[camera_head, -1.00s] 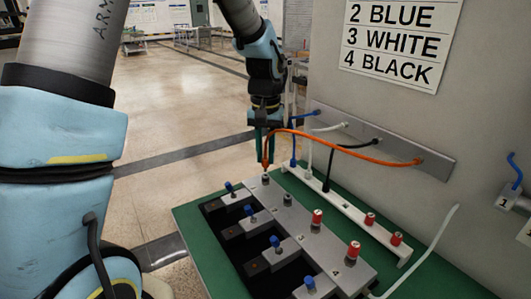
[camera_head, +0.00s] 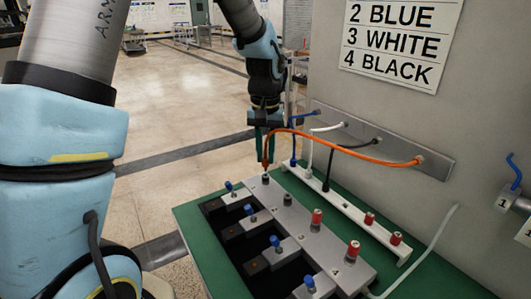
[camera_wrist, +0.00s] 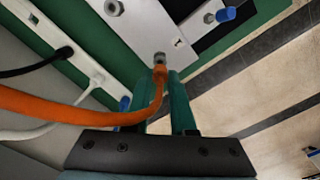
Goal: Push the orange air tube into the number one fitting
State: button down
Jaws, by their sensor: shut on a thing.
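The orange air tube (camera_head: 345,146) runs from the wall plate in an arch to my gripper (camera_head: 264,160). My gripper is shut on the tube near its free end, which points down. In the wrist view the orange tube (camera_wrist: 60,107) bends between the two green fingers (camera_wrist: 168,90). Its end is at the number one fitting (camera_wrist: 159,58), on the grey manifold block (camera_head: 290,215) at its far end. The tip and fitting appear to meet; I cannot tell how deep the tube sits.
A white rack (camera_head: 345,215) beside the manifold holds blue, white and black tubes. Red-capped fittings (camera_head: 317,217) and blue knobs (camera_head: 274,241) stand up from the block and rack. The wall panel (camera_head: 470,110) bounds the right side. Open floor (camera_head: 180,100) lies to the left.

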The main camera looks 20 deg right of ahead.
aim_at(266, 150)
jog(key=shift+f+b, duration=0.85)
jog(key=shift+f, duration=0.55)
jog(key=c, duration=0.7)
grip_release()
jog(key=shift+r, duration=0.1)
notch_tip(266, 150, up, 11)
jog(key=shift+f+b, duration=0.15)
jog(key=shift+b, duration=0.8)
jog(key=s+a+f+n, duration=0.1)
jog(key=a+f+n, duration=0.1)
jog(key=a, duration=0.8)
jog(key=s+a+f+n+t, duration=0.1)
jog(key=a+f, duration=0.3)
jog(key=a, duration=0.6)
jog(key=s+a+f+n, duration=0.2)
jog(key=a+f, duration=0.2)
jog(key=a, duration=0.6)
jog(key=shift+a+n+t, duration=0.1)
jog(key=shift+n+t, duration=0.2)
